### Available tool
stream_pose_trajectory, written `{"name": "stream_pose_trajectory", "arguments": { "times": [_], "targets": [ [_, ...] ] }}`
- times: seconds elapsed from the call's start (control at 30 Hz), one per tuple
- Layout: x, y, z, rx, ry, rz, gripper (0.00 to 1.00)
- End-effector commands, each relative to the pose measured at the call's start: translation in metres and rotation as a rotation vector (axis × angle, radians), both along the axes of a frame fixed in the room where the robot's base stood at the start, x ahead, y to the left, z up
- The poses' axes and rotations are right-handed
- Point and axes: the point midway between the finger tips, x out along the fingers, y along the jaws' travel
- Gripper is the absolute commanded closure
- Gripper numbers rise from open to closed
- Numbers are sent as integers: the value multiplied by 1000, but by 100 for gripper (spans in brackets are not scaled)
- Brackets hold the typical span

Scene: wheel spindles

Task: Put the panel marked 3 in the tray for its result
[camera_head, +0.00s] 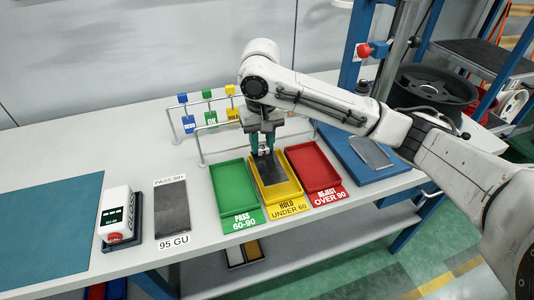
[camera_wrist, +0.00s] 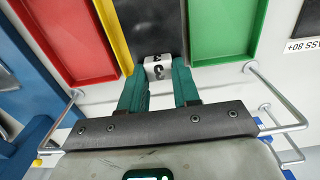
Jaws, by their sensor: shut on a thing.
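The dark panel (camera_head: 269,171) is over or inside the yellow tray (camera_head: 292,187), which is marked HOLD UNDER 60. I cannot tell whether it touches the tray floor. Its white label with a 3 (camera_wrist: 158,69) shows between my fingers in the wrist view. My gripper (camera_head: 262,147) has green fingers shut on the panel's labelled end, at the tray's back. The green tray (camera_head: 217,181), marked PASS 60-90, is to the left. The red tray (camera_head: 338,176), marked REJECT OVER 90, is to the right.
A meter with a red button (camera_head: 115,220) and a dark plate marked 95 GU (camera_head: 172,210) stand left. A metal rail with small coloured tags (camera_head: 209,120) runs behind the trays. Another panel (camera_head: 371,153) lies on a blue board (camera_head: 345,160) at right, near a dark wheel (camera_head: 430,90).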

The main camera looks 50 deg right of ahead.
Motion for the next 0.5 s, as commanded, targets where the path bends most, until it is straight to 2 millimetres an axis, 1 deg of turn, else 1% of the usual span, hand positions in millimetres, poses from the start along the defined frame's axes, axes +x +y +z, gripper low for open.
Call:
{"name": "stream_pose_trajectory", "arguments": {
  "times": [0.03,0.17,0.3,0.4,0.5],
  "targets": [
    [-1,-5,-4,-2,1,-1,100],
    [-2,-10,-11,-1,0,-1,100],
    [-4,-18,-25,-2,2,-1,100],
    [-4,-17,-39,-2,3,0,100],
    [-3,-17,-48,-2,1,0,100]
  ]
}}
